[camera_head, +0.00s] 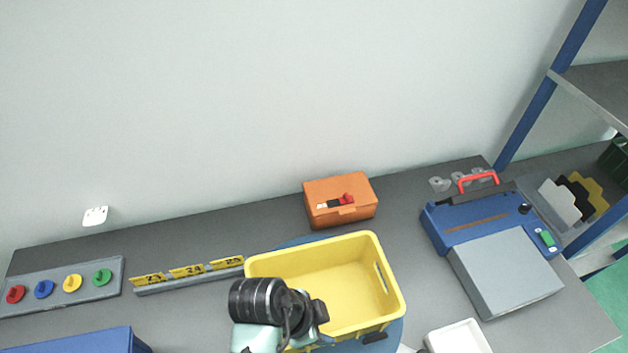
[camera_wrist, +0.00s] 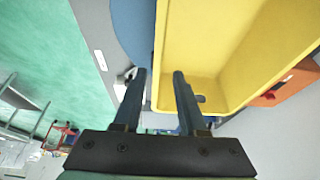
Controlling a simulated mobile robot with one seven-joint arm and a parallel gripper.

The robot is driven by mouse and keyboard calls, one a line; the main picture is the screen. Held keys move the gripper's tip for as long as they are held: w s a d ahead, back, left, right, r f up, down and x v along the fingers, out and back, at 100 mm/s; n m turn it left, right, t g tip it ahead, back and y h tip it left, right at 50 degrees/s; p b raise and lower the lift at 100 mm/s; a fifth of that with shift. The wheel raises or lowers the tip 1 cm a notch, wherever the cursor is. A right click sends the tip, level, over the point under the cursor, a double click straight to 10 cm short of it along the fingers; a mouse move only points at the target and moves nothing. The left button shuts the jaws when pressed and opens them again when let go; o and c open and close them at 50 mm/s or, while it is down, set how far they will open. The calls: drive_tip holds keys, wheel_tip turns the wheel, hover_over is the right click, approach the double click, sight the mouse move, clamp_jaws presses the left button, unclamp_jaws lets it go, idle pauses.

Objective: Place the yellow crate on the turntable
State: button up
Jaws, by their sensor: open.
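The yellow crate (camera_head: 388,300) is open and empty where I can see inside. It stands upright on the blue round turntable (camera_head: 396,334), whose edge shows behind and in front of it. In the wrist view the crate (camera_wrist: 205,50) fills the upper right, with the turntable (camera_wrist: 130,30) to its left. My gripper (camera_wrist: 157,76) is open. Its fingers appear either side of the crate's near wall; I cannot tell whether they touch it.
An orange box (camera_head: 352,213) stands close behind the crate. A blue machine with a grey lid (camera_head: 505,270) is at right, a white tray (camera_head: 460,339) at front right. A numbered yellow-label rail (camera_head: 188,275) and a knob board (camera_head: 60,287) lie left.

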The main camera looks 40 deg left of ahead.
drive_tip(key=v, duration=0.5)
drive_tip(key=w+d+r+n+t+y, duration=0.15)
drive_tip(key=w+r+t, duration=0.35)
drive_tip(key=w+r, duration=0.65)
drive_tip(key=w+r+n+t+y, duration=0.25)
drive_tip(key=w+r+t, duration=0.45)
drive_tip(key=r, duration=0.8)
drive_tip(key=d+r+n+t, duration=0.1)
drive_tip(key=d+r+t, duration=0.15)
drive_tip(key=r, duration=0.55)
drive_tip(key=d+r+t, duration=0.2)
drive_tip(key=d+r, duration=0.1)
drive_tip(key=r, duration=0.6)
drive_tip(key=s+d+r+n+t, duration=0.1)
drive_tip(key=s+d+r+t, duration=0.2)
drive_tip(key=r, duration=0.5)
drive_tip(key=s+d+r+n+t+h, duration=0.1)
drive_tip(key=s+d+r+t, duration=0.3)
drive_tip(key=r, duration=0.5)
drive_tip(key=shift+s+r+h, duration=0.3)
drive_tip(key=shift+s, duration=0.95)
drive_tip(key=shift+d+n+t, duration=0.1)
drive_tip(key=shift+n+t, duration=0.15)
drive_tip(key=shift+n, duration=0.05)
